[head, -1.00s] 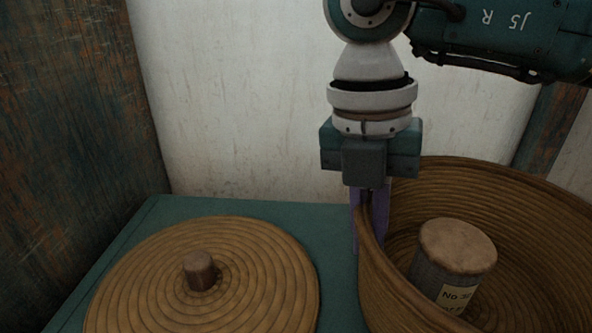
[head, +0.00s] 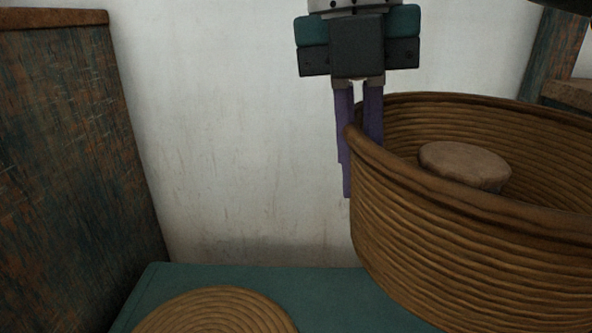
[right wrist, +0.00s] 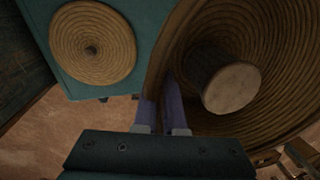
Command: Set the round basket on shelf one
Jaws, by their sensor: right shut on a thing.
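The round basket (head: 440,245) is a brown coiled basket, open at the top, at the right of the head view. My right gripper (head: 357,150) is shut on its left rim, one purple finger outside the wall and one inside. The basket hangs above the teal surface and looks roughly level. A cylinder with a pale brown top (head: 465,163) stands inside it; it also shows in the right wrist view (right wrist: 231,87). No shelf can be made out for certain. My left gripper is out of view.
A weathered wooden panel (head: 60,150) stands at the left. A pale wall (head: 230,130) is behind.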

